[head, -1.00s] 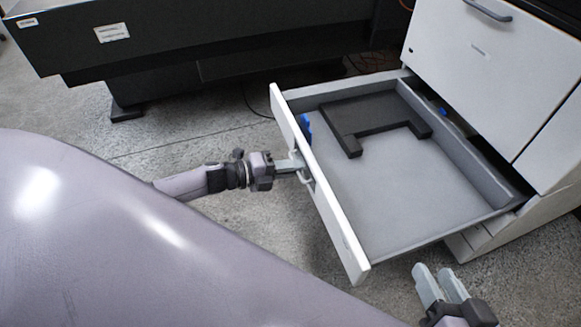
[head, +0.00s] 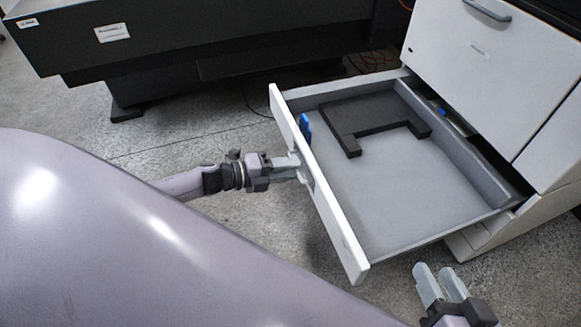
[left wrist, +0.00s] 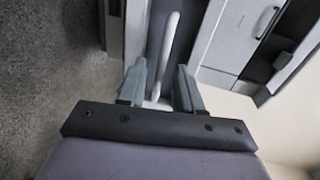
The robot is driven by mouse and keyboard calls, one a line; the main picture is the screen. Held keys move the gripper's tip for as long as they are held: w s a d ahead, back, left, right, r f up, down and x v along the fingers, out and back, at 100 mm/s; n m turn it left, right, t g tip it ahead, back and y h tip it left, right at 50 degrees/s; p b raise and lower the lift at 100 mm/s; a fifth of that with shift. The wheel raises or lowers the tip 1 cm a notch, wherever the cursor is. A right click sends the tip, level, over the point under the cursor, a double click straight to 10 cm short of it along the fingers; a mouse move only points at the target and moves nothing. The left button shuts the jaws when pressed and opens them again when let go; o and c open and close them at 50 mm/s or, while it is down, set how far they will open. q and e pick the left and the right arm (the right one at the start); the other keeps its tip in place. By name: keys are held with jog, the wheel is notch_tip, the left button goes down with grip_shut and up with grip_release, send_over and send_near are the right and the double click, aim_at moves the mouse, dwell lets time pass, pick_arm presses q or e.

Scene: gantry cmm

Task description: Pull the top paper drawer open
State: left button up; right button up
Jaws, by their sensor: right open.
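The top paper drawer (head: 400,205) is pulled well out of the white cabinet, and its grey tray shows. Its white front panel (head: 340,228) faces my left arm. My left gripper (head: 297,167) is at the handle on that panel. In the left wrist view its two fingers (left wrist: 160,82) stand apart, with the pale bar handle (left wrist: 168,45) between them and a gap visible on the sides. The handle is mostly hidden by the fingers in the head view. My right gripper (head: 440,282) is open and empty, low at the right, clear of the drawer.
A black angled frame (head: 375,122) and a blue piece (head: 305,127) are inside the drawer. The white cabinet (head: 475,60) stands behind, with another closed front above. A dark machine base (head: 200,45) is at the back left. Bare concrete floor lies left of the drawer.

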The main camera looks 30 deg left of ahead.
pick_arm(q)
jog(key=p+v, duration=0.1)
jog(key=v, duration=0.5)
pick_arm(e)
jog(key=shift+s+d+h, duration=0.3)
jog(key=shift+d+h, duration=0.3)
jog(key=shift+d, duration=0.15)
pick_arm(q)
jog(key=shift+s, duration=0.1)
